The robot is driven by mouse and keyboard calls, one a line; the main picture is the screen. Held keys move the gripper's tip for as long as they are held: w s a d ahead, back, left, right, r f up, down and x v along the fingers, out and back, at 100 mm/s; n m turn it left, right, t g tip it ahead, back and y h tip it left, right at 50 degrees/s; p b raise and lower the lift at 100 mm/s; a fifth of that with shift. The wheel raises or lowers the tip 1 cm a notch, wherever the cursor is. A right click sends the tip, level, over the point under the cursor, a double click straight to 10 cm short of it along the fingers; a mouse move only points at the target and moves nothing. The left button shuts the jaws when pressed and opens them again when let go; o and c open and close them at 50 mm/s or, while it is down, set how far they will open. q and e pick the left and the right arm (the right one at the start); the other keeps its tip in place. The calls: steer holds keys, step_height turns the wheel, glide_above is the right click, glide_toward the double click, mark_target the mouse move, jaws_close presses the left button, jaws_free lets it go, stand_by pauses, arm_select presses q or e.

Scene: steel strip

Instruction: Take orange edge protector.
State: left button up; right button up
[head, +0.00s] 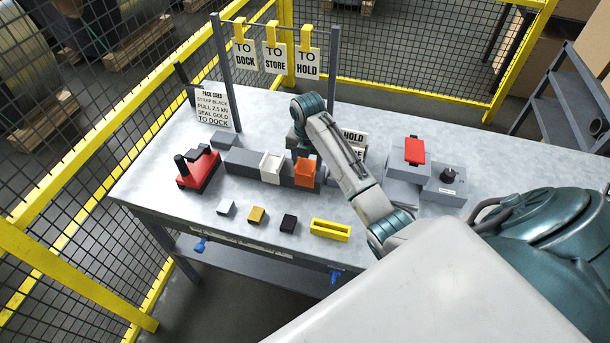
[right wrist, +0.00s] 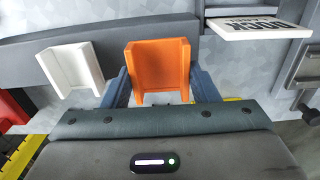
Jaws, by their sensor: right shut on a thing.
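The orange edge protector (head: 305,172) is a channel-shaped piece at the right part of a low dark grey block (head: 243,161) on the bench. It fills the middle of the right wrist view (right wrist: 158,68). My right gripper (right wrist: 160,88) has one blue-grey finger on each side of it and is shut on it. In the head view my right arm reaches over the bench, and its wrist partly hides the gripper. I cannot tell whether the protector is clear of the block. My left gripper is not in view.
A white edge protector (head: 271,167) stands just left of the orange one. A red tool (head: 199,171) is farther left. White, gold and black small pieces and a yellow piece (head: 330,230) lie in front. A machine with a red cover (head: 414,151) stands right.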

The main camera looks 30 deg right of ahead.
mark_target(307, 167)
steer(key=shift+r, duration=2.4)
